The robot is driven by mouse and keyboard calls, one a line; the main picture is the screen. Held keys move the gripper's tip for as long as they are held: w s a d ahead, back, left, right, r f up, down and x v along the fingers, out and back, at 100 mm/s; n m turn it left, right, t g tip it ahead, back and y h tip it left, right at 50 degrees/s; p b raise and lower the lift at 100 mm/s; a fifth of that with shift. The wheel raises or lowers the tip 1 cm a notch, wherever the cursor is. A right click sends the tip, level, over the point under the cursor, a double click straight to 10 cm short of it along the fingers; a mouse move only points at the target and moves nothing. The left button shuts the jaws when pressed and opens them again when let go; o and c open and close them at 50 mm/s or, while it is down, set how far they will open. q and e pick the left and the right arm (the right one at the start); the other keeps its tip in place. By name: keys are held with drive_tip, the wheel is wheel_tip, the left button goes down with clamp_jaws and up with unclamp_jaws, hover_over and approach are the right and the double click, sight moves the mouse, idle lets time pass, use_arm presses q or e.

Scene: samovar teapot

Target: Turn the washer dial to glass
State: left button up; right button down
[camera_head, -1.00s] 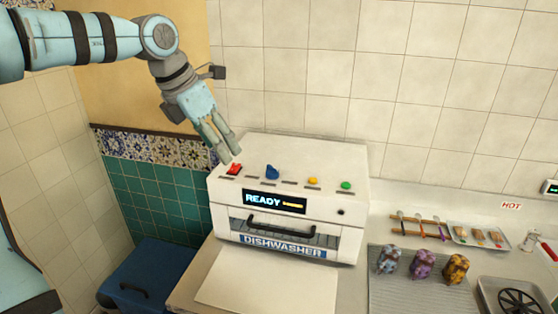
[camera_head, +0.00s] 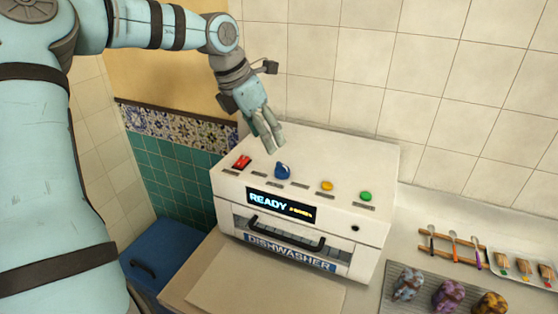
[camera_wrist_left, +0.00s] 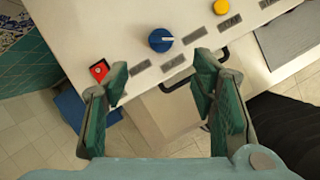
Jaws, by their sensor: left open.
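The white dishwasher (camera_head: 300,185) stands on the counter, its display reading READY. The blue dial (camera_head: 282,171) is on its top panel, between a red switch (camera_head: 242,161) and a yellow button (camera_head: 327,186). In the left wrist view the dial (camera_wrist_left: 160,40) shows a white pointer mark, with small labels around it too small to read. My left gripper (camera_head: 271,149) is open and empty, above the panel just behind the dial in the head view. In the wrist view the dial lies beyond and between the fingertips (camera_wrist_left: 161,75), apart from both. My right gripper is not in view.
A green button (camera_head: 366,196) is at the panel's right. To the right of the dishwasher are a rack with utensils (camera_head: 452,247), a tray with brushes (camera_head: 525,268) and several patterned glass-like items on a mat (camera_head: 387,294). A blue bin (camera_head: 160,255) stands at lower left. Tiled walls close the back.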

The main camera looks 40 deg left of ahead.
sight(282, 164)
use_arm(q)
drive_tip(key=x, duration=1)
drive_tip(key=shift+w, duration=0.5)
drive_tip(key=shift+s, duration=0.35)
drive_tip(key=shift+w+d, duration=0.1)
drive_tip(key=shift+w, duration=0.1)
drive_tip(key=c, duration=1.1)
drive_tip(key=shift+c, duration=0.2)
drive_tip(key=m+h, duration=0.1)
drive_tip(key=m, duration=0.3)
drive_tip(key=m+g+h, duration=0.1)
drive_tip(key=m, duration=0.1)
drive_tip(key=shift+w+a+m, duration=0.1)
drive_tip(key=shift+a+m, duration=0.15)
drive_tip(key=shift+m, duration=0.05)
drive_tip(key=m+g, duration=0.1)
drive_tip(key=m, duration=0.1)
drive_tip(key=m+g+h, duration=0.1)
drive_tip(key=m, duration=0.2)
drive_tip(key=shift+w, duration=0.1)
